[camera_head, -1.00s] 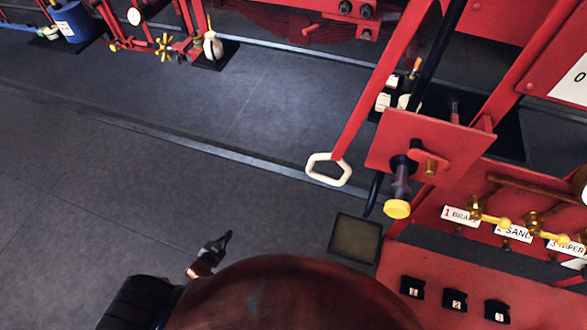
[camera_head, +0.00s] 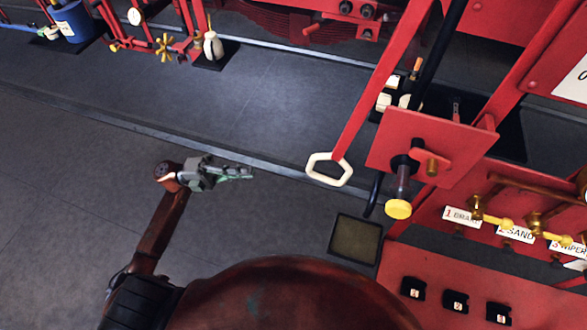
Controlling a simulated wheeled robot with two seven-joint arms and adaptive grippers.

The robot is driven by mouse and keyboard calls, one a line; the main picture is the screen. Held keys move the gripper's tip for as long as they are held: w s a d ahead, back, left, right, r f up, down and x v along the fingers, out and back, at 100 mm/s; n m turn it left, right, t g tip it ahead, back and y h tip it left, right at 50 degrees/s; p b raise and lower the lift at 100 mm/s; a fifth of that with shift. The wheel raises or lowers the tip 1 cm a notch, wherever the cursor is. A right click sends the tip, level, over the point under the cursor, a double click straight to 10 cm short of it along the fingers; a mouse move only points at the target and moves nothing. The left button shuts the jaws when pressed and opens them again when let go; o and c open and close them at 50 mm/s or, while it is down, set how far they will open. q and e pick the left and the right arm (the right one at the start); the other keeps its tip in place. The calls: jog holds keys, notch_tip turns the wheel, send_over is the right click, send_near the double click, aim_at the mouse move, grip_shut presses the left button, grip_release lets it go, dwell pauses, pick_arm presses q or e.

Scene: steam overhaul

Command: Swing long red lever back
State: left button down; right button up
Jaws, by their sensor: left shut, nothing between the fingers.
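The long red lever (camera_head: 372,98) slants down from the top of the view and ends in a cream-white ring handle (camera_head: 328,169). The handle hangs over the grey floor, left of a red panel. My left gripper (camera_head: 250,173) is shut and empty. It points right, toward the ring handle, with a gap between its tips and the ring. My right gripper is not in view.
A red panel (camera_head: 430,145) with a yellow knob (camera_head: 397,208) stands right of the lever. Labelled yellow valves (camera_head: 495,220) and a red bench (camera_head: 480,275) lie at the lower right. A floor rail (camera_head: 150,127) crosses the view. Open floor surrounds my left arm.

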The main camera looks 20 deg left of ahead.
pick_arm(q)
jog(key=shift+d, duration=0.1)
jog(key=p+x, duration=0.4)
jog(key=x, duration=0.9)
jog(key=shift+w+d, duration=0.15)
jog(key=shift+d, duration=0.25)
